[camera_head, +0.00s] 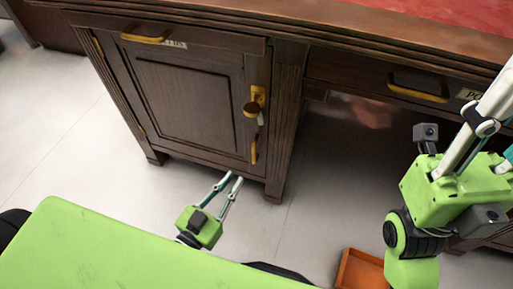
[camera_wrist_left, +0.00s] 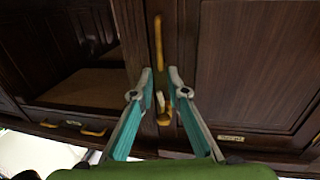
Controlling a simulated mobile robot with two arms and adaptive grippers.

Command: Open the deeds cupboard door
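The dark wooden cupboard door (camera_head: 190,95) has a recessed panel and sits flush in the desk's left pedestal, closed. A vertical brass handle (camera_head: 254,150) is below. My left gripper (camera_head: 232,180) is open and empty, low in front of the door's bottom right corner. In the left wrist view its fingers are spread, with the knob (camera_wrist_left: 164,119) showing between them; contact is not visible. My right gripper's green body (camera_head: 450,185) shows at right; its fingertips are out of frame.
A drawer with a brass pull (camera_head: 145,38) and a small label (camera_head: 174,44) is above the door. Another drawer pull (camera_head: 418,86) is at right, above the open knee space. An orange-brown box (camera_head: 362,271) stands on the floor. The pale floor before the door is clear.

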